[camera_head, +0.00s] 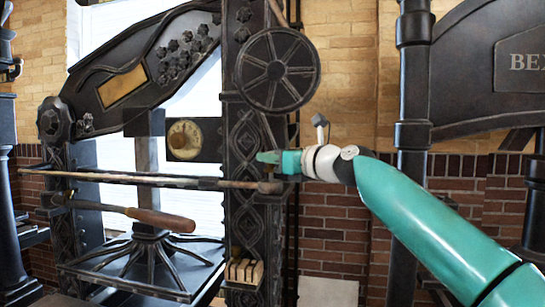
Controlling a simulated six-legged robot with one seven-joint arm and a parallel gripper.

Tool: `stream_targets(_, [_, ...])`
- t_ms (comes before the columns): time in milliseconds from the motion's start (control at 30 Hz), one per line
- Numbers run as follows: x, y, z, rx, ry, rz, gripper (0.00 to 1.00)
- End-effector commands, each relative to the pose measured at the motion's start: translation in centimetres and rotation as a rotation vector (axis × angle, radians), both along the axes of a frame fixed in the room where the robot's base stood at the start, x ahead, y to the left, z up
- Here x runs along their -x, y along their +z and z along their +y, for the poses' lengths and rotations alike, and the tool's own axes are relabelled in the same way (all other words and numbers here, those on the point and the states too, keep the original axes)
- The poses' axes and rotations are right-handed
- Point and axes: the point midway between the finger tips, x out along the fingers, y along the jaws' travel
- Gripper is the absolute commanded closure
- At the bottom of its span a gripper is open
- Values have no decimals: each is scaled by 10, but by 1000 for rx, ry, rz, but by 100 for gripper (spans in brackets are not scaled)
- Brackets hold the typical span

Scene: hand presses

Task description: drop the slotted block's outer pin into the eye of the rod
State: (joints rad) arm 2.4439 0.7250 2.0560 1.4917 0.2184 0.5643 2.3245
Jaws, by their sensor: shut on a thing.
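My gripper (266,157) has teal fingers and reaches in from the right, in front of the dark press column. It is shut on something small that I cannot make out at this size. A long thin rod (150,179) runs nearly level from the far left to the column, just below my fingertips. A small dark block (269,187) sits at the rod's right end, a little below the gripper and apart from it. The rod's eye, the block's slot and the outer pin are too small or hidden to tell apart.
A spoked wheel (277,70) is on the column above my gripper. A wooden-handled bar (160,219) lies below the rod. A round dial (184,139) is left of the column. Another dark press (412,120) stands right, behind my arm. Brick wall lies behind.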

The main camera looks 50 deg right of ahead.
Motion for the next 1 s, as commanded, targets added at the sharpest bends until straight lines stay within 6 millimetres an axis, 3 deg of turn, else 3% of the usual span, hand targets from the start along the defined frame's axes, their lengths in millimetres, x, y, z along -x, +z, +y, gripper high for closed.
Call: stream_targets(1000, [0,-13,0,0,0,0,100])
